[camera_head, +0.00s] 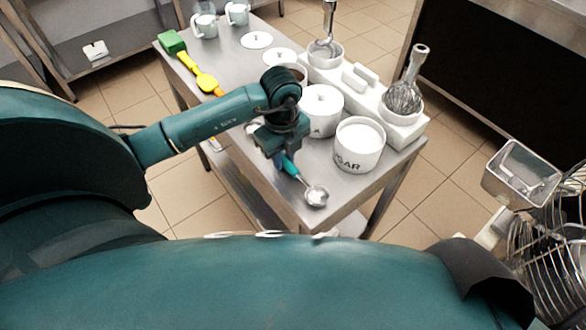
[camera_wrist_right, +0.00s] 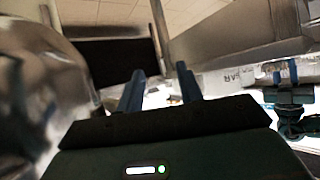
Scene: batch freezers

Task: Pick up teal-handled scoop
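The teal-handled scoop (camera_head: 314,194) lies at the near edge of the steel table (camera_head: 335,205) in the head view, its round metal bowl toward the lower right. My left gripper (camera_head: 281,163) is right at the upper end of the teal handle and covers part of it. Whether its fingers are closed on the handle is hidden from this angle. My right gripper (camera_wrist_right: 158,90) shows in the right wrist view with its two blue fingers apart and nothing between them. My left gripper also shows small in that view (camera_wrist_right: 283,80).
A sugar canister (camera_head: 357,148) and a lidded white canister (camera_head: 322,112) stand close beside my left gripper.

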